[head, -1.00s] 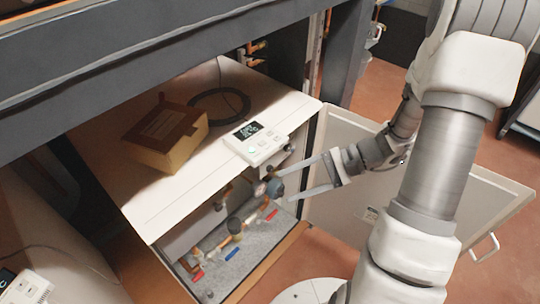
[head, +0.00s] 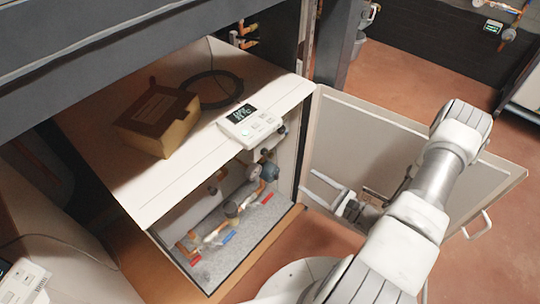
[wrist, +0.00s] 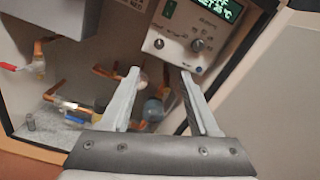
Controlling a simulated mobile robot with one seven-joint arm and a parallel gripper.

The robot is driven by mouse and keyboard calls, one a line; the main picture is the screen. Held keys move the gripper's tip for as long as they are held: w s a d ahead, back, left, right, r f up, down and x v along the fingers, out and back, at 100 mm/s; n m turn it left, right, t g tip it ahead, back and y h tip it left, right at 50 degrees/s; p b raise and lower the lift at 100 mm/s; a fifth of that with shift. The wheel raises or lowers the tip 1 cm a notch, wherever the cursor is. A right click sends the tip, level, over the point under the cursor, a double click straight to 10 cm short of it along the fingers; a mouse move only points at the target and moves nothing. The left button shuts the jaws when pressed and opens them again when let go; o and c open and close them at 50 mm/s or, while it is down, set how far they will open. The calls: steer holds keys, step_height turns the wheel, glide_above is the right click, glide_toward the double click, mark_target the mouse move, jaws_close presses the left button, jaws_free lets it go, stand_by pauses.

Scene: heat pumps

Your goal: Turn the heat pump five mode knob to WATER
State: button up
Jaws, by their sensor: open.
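The white control panel (head: 250,126) lies on the front edge of the heat pump's white top in the head view. In the wrist view the panel (wrist: 193,32) shows a lit green display, a grey round knob (wrist: 199,45) and a smaller round control to its left. The lettering around the knob is too small to read. My gripper (head: 323,188) is open and empty, in front of the open cabinet, to the right of the panel and lower in the head view. In the wrist view its fingertips (wrist: 161,74) appear just below the panel, apart from the knob.
The open cabinet door (head: 400,145) stands to the right, behind my arm. Pipes and valves with red and blue handles (head: 229,237) fill the cabinet.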

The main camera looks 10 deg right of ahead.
mark_target(266, 153)
steer(key=b+x, duration=0.3)
steer(key=x, duration=1.3)
steer(key=shift+w+a, duration=0.2)
steer(key=shift+w, duration=0.05)
steer(key=shift+c, duration=0.2)
jaws_close()
